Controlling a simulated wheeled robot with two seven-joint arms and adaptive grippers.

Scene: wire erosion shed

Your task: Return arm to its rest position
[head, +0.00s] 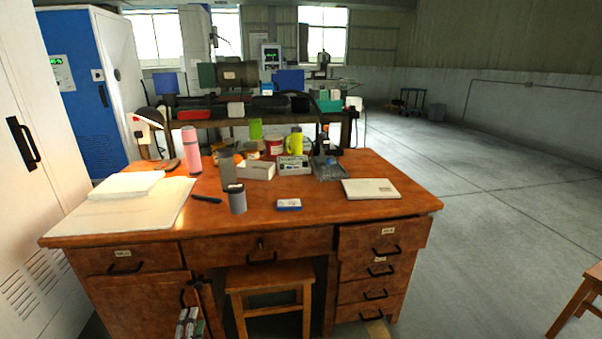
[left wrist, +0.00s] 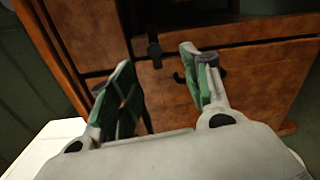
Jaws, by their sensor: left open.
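My left gripper (left wrist: 155,57) is open and empty in the left wrist view, with green pads on the inner faces of its two grey fingers. Its fingers point toward the brown front of the desk, and I cannot tell the exact gap. In the head view the tips of the left gripper (head: 190,322) show small at the bottom edge, in front of the desk's left cupboard. Most of the left arm is out of sight. My right gripper is in neither view.
The wooden desk (head: 315,210) carries a pink bottle (head: 192,150), a grey cup (head: 237,200), papers and boxes. A stool (head: 270,280) stands in its kneehole. A white cabinet (head: 40,170) is close at the left. The floor (head: 480,230) at the right is mostly clear.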

